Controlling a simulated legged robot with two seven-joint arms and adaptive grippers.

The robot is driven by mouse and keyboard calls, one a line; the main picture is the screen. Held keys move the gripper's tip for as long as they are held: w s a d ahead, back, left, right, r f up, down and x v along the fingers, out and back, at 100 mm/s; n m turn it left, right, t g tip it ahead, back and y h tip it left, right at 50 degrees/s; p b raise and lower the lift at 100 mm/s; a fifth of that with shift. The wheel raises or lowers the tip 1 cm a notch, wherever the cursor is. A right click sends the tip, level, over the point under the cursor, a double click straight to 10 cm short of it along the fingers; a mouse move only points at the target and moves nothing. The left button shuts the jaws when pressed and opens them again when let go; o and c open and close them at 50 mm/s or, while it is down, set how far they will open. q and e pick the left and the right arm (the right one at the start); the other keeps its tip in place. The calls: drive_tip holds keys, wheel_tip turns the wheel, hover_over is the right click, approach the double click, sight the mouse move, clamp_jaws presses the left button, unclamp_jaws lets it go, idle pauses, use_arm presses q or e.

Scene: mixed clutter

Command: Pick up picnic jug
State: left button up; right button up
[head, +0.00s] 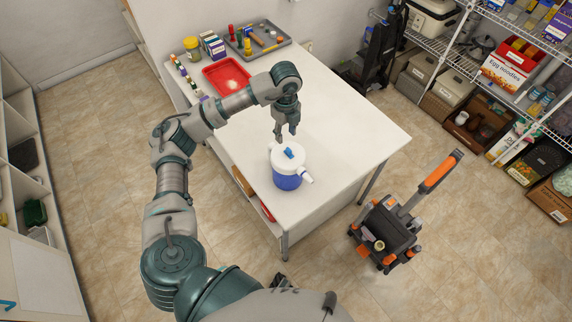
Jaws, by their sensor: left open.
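The picnic jug (287,180) stands upright on the white table (345,125), near the table's front edge. It has a blue body, a white lid with a blue cap on top, and a white part sticking out at its lower right. My left gripper (286,133) is open and empty, pointing down just behind and above the jug's lid. In this view its fingertips are close to the lid but appear apart from it.
A red tray (226,77), a grey tray of tools (259,40), a yellow-lidded jar (192,47) and small boxes sit at the table's back left. The table right of the jug is clear. A black-and-orange wheeled toolbox (385,233) stands on the floor. Wire shelves (475,70) line the right.

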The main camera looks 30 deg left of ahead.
sight(288, 148)
use_arm(q)
drive_tip(key=f, duration=0.1)
drive_tip(key=d+f, duration=0.1)
drive_tip(key=f, duration=0.1)
drive_tip(key=shift+w+f, duration=0.2)
drive_tip(key=f, duration=0.5)
drive_tip(key=shift+a+f, duration=0.25)
drive_tip(key=shift+a, duration=0.15)
drive_tip(key=shift+s+d, duration=0.1)
drive_tip(key=shift+d, duration=0.2)
clamp_jaws()
drive_tip(key=shift+r, duration=0.1)
